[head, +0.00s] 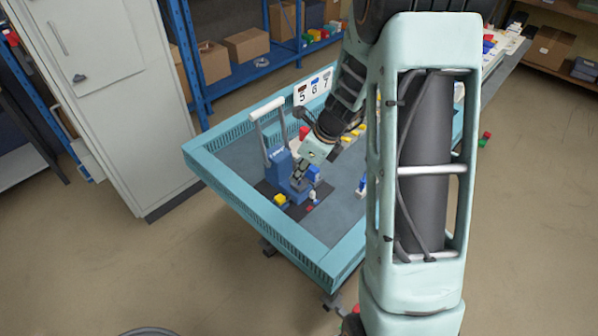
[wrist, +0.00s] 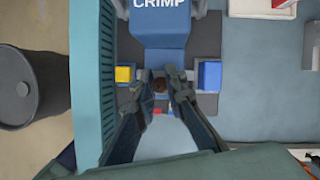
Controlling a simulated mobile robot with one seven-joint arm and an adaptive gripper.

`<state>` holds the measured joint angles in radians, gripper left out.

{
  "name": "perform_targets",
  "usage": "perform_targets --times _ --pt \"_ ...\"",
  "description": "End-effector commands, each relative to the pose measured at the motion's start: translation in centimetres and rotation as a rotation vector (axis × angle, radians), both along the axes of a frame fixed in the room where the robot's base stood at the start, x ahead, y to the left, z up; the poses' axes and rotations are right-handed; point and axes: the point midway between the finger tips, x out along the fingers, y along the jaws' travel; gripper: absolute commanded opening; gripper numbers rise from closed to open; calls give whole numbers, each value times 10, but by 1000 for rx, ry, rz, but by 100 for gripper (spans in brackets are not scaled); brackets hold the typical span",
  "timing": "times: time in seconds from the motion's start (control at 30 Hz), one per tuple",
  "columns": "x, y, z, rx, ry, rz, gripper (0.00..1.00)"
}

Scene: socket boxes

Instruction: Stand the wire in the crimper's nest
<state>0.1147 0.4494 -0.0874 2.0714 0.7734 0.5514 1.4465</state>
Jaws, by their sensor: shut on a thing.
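The blue crimper (head: 281,164) with its raised white handle stands on a dark mat in the tray; in the wrist view its blue body (wrist: 160,35) carries the word CRIMP. My gripper (head: 297,178) is low, right in front of it. In the wrist view my gripper (wrist: 161,86) is shut on a small brown round end, which I take to be the wire (wrist: 160,85). The wire lies close in front of the crimper's face. Its lower part and the nest are hidden by the fingers, so I cannot tell whether they touch.
A yellow block (wrist: 124,74) stands left of my fingers and a blue block (wrist: 208,75) right of them. Small red and blue pieces lie below the fingers. The tray's turquoise wall (wrist: 92,80) is close on the left. Bare grey tray floor (wrist: 255,100) lies to the right.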

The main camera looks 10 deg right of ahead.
Motion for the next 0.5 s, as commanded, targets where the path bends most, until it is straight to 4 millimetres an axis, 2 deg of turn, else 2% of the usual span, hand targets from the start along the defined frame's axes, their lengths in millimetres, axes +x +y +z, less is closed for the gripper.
perform_targets --times 0.27,0.3,0.47,0.5 --pt "0 0 -3 0 0 0 0" --pt "0 0 -3 0 0 0 13" --pt "0 0 -3 0 0 0 31" --pt "0 0 -3 0 0 0 32"
